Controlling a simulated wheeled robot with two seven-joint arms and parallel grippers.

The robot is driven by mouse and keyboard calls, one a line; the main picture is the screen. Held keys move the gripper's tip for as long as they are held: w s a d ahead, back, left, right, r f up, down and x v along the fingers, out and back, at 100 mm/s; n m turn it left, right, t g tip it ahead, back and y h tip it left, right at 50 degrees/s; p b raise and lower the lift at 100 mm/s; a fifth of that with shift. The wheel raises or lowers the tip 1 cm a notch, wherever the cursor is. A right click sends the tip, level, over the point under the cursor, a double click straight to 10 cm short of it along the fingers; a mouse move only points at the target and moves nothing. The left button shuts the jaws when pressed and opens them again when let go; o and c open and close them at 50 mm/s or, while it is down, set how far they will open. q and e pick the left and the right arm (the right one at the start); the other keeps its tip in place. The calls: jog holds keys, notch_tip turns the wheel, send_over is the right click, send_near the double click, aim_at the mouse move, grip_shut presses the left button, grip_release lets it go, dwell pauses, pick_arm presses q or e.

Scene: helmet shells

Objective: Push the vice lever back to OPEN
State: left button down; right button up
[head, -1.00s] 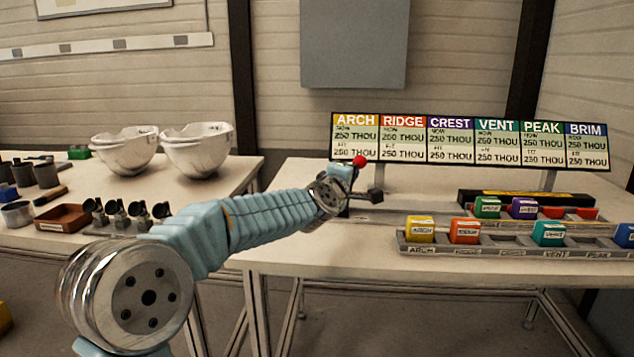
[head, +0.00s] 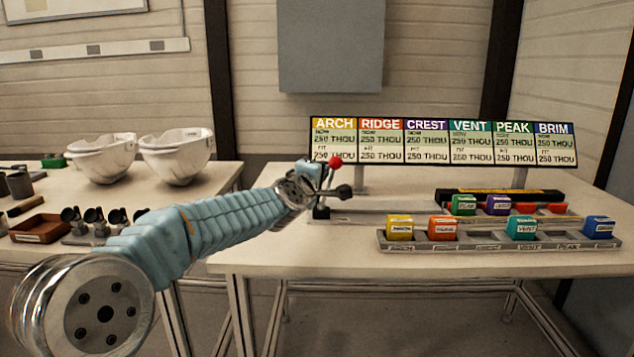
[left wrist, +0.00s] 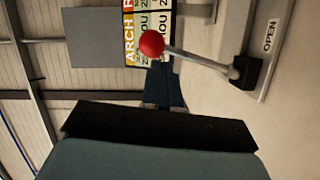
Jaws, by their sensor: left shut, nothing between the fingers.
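The vice lever has a red ball (head: 335,162) on a thin metal rod above the left part of the right table. In the left wrist view, the red ball (left wrist: 152,43) and rod lead to a dark pivot block (left wrist: 246,72). The rod stands up from it and tilts slightly toward the side with the OPEN label (left wrist: 270,36). My left gripper (left wrist: 165,88) is shut and empty, close to the rod and ball. I cannot tell whether it touches. My right gripper is not in view.
A grey rack (head: 480,242) with coloured blocks stands right of the lever. A sign board (head: 445,142) stands behind. On the left table are two white helmet shells (head: 178,158) and a brown tray (head: 40,228). The right table's front left (head: 290,255) is clear.

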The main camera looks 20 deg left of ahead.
pick_arm(q)
jog(key=s, duration=1)
jog(key=shift+s+a+r, duration=0.15)
jog(key=shift+a+r, duration=0.05)
jog(key=shift+r, duration=0.25)
